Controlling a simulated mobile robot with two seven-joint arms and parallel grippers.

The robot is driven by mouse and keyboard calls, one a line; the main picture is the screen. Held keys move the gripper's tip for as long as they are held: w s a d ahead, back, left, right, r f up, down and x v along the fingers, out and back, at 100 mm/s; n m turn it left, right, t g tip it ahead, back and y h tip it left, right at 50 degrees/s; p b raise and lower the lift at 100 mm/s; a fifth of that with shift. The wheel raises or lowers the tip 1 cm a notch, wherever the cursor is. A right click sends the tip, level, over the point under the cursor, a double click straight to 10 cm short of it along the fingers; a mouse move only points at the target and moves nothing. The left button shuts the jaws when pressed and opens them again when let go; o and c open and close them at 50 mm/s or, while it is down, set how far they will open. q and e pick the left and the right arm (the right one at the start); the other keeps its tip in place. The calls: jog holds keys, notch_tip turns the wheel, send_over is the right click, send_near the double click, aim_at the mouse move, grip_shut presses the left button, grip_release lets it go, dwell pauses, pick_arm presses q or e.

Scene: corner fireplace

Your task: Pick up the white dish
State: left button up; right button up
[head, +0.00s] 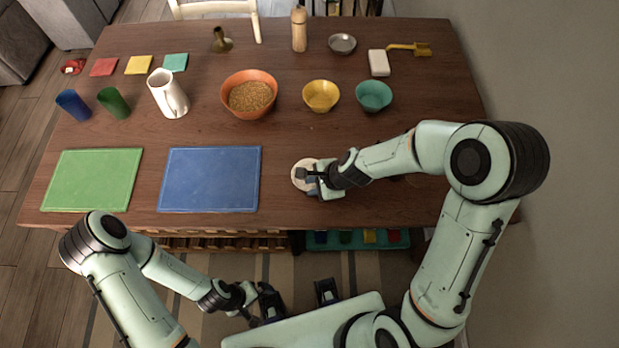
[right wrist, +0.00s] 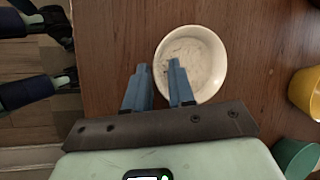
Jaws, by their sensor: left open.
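The white dish (head: 300,172) is a small round bowl near the front edge of the wooden table. In the right wrist view the dish (right wrist: 205,62) looks empty, and its near-left rim passes between the two blue fingers. My right gripper (head: 313,177) is at the dish in the head view and hides part of it. In the right wrist view this gripper (right wrist: 159,65) has its fingers apart, one over the inside and one outside the rim; contact cannot be told. My left gripper (head: 268,300) is open, low in front of the table, away from the dish.
A blue mat (head: 210,180) and a green mat (head: 92,180) lie left of the dish. Behind it stand a yellow bowl (head: 321,96), a teal bowl (head: 374,96), an orange bowl (head: 238,80) with grainy contents and a white pitcher (head: 166,95). Bare table surrounds the dish.

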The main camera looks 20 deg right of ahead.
jog(key=shift+x, duration=0.95)
grip_shut()
jog(key=shift+r, duration=0.1)
